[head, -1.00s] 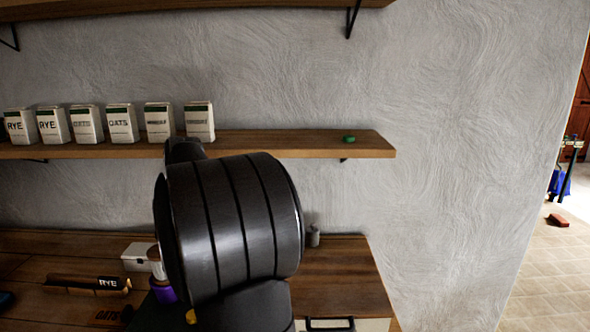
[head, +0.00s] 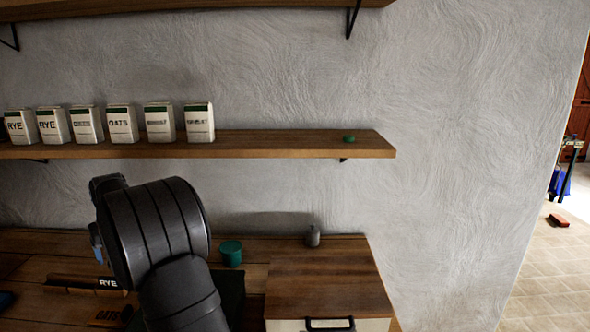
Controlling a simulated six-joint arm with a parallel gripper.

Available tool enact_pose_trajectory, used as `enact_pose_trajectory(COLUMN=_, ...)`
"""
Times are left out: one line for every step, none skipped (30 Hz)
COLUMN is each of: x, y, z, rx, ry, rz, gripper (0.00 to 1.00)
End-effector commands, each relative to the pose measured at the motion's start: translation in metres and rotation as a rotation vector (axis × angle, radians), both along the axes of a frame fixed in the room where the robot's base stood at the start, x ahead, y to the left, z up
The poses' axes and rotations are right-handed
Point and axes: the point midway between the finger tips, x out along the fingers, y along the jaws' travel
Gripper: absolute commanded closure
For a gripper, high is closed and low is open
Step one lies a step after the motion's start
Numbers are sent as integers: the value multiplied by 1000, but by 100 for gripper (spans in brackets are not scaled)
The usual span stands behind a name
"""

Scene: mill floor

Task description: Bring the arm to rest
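My arm shows in the head view as black links in front of the wooden counter (head: 35,243), left of the picture's middle. My gripper is not in view; its fingers are hidden behind the arm links or outside the frame. I cannot tell whether it holds anything.
A shelf (head: 265,146) bears several labelled cartons (head: 122,124) and a green lid-like disc (head: 348,139). On the counter are a teal cup (head: 231,253), a grey weight-like piece (head: 312,237) on a wooden block top, and a RYE-labelled bar (head: 85,284). The counter's right side is mostly clear.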

Motion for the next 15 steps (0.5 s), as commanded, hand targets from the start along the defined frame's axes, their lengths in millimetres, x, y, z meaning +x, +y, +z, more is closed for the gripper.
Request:
enact_pose_trajectory(x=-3, y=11, z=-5, rx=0, ry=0, rz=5, gripper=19)
enact_pose_trajectory(x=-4, y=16, z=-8, rx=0, ry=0, rz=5, gripper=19)
enact_pose_trajectory(x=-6, y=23, z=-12, rx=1, ry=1, rz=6, gripper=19)
enact_pose_trajectory(x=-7, y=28, z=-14, rx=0, ry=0, rz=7, gripper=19)
enact_pose_trajectory(x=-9, y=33, z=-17, rx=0, ry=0, rz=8, gripper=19)
enact_pose_trajectory(x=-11, y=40, z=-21, rx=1, ry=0, rz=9, gripper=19)
enact_pose_trajectory(x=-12, y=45, z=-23, rx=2, ry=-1, rz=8, gripper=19)
enact_pose_trajectory(x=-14, y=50, z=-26, rx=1, ry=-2, rz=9, gripper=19)
enact_pose_trajectory(x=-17, y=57, z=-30, rx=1, ry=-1, rz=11, gripper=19)
enact_pose_trajectory(x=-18, y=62, z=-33, rx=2, ry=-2, rz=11, gripper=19)
enact_pose_trajectory(x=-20, y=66, z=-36, rx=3, ry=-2, rz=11, gripper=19)
enact_pose_trajectory(x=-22, y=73, z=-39, rx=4, ry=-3, rz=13, gripper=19)
enact_pose_trajectory(x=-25, y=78, z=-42, rx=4, ry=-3, rz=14, gripper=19)
enact_pose_trajectory(x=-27, y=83, z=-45, rx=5, ry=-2, rz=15, gripper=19)
enact_pose_trajectory(x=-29, y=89, z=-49, rx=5, ry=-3, rz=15, gripper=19)
